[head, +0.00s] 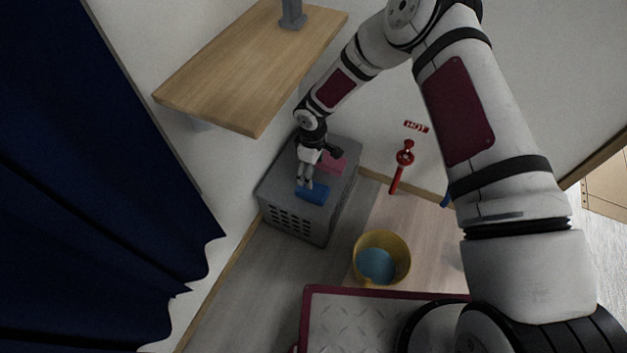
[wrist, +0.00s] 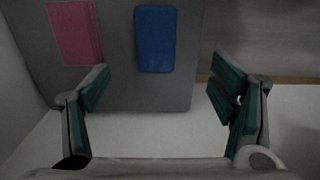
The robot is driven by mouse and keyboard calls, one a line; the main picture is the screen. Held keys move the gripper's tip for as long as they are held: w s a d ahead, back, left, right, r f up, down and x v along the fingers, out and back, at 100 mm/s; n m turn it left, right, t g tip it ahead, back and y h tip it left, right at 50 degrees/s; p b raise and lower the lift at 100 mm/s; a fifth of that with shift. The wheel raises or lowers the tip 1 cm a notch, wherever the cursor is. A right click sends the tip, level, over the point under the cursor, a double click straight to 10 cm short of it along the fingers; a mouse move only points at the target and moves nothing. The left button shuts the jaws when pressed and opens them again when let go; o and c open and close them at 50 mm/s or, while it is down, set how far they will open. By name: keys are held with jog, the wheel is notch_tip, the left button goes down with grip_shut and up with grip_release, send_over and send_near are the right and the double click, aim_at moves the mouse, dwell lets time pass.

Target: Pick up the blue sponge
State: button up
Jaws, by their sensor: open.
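The blue sponge (head: 313,194) lies flat on top of a grey vented box (head: 291,220) in the corner by the wall. In the wrist view the blue sponge (wrist: 155,39) is a rounded rectangle at the top middle, beyond the fingertips. My gripper (head: 306,182) is over the box, close to the sponge, and partly covers it in the head view. In the wrist view my gripper (wrist: 160,90) has its two green-padded fingers wide apart with nothing between them. Whether a fingertip touches the sponge cannot be told.
A wooden shelf (head: 250,65) juts from the wall above. A yellow bucket (head: 382,258) with blue contents stands on the floor. A red valve handle (head: 404,158) is on the wall. A dark blue curtain (head: 80,180) hangs left.

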aim_at(312, 190)
jog(key=f+b, duration=0.1)
jog(key=f, duration=0.3)
jog(key=f+b, duration=0.2)
jog(key=f, duration=0.3)
jog(key=f+b, duration=0.1)
jog(key=f, duration=0.4)
jog(key=shift+w+a+f+b, duration=0.1)
jog(key=shift+w+b, duration=0.3)
jog(key=shift+c, duration=0.3)
jog(key=c, duration=1.2)
